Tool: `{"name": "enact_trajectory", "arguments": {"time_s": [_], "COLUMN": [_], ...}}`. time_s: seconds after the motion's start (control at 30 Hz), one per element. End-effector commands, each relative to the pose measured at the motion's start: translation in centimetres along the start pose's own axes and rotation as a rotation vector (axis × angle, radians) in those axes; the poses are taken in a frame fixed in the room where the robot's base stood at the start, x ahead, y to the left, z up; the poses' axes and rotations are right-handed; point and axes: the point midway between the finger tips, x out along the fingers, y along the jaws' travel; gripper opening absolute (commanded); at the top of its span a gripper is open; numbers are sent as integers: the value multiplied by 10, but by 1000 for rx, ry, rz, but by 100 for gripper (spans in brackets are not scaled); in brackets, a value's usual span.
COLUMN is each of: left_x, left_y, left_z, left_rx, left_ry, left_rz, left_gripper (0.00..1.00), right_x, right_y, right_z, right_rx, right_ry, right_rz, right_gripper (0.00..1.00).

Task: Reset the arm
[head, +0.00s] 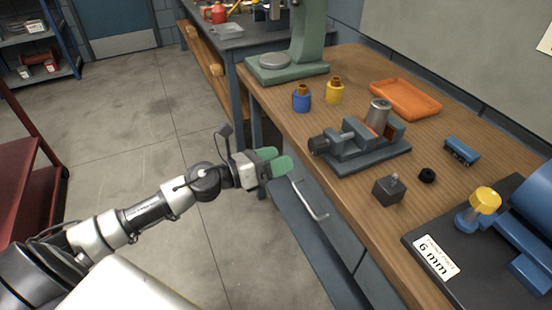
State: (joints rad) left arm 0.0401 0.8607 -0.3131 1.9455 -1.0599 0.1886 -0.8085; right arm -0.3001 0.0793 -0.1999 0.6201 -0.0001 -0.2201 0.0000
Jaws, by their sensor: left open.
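My left arm comes in from the lower left. My left gripper (277,161), with green fingertips, is open and empty. It appears in front of the workbench's front edge, over the drawer side, apart from the things on the bench. A grey vise (362,147) stands on the wooden workbench (300,128) with a metal cylinder (378,113) upright at its jaws. I cannot tell whether the jaws clamp it. A dark grey block with a small stud (388,190) and a black ring (427,175) lie to the right of the vise. My right gripper is not in view.
A blue pot (302,101), a yellow pot (334,95) and an orange tray (405,97) stand toward the back. A green press (290,65) is at the far end. A blue machine (520,235) fills the right. A drawer handle (312,203) sticks out below the gripper.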

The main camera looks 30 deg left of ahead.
Motion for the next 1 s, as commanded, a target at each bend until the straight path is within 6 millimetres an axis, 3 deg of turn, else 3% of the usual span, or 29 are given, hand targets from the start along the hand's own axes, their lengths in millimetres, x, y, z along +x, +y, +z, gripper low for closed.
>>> {"name": "enact_trajectory", "arguments": {"time_s": [0.4, 0.47, 0.57, 0.67, 0.8, 0.9, 1.0], "left_x": [0, 0, -5, -19, -56, -89, -126], "left_y": [3, 13, 47, 95, 148, 166, 170], "left_z": [-2, -8, -31, -76, -163, -230, -298], "left_rx": [-18, -71, -268, -567, -1002, -1270, -1508], "left_ry": [-2, -7, -32, -80, -176, -254, -342], "left_rz": [9, 35, 131, 285, 527, 700, 873], "left_gripper": [76, 76, 76, 76, 76, 76, 76], "right_x": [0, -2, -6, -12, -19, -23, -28], "right_y": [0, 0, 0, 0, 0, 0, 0], "right_z": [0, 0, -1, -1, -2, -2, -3], "right_rx": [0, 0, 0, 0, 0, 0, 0], "right_ry": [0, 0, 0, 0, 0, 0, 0], "right_rz": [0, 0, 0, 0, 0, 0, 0], "right_gripper": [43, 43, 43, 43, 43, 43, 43]}}
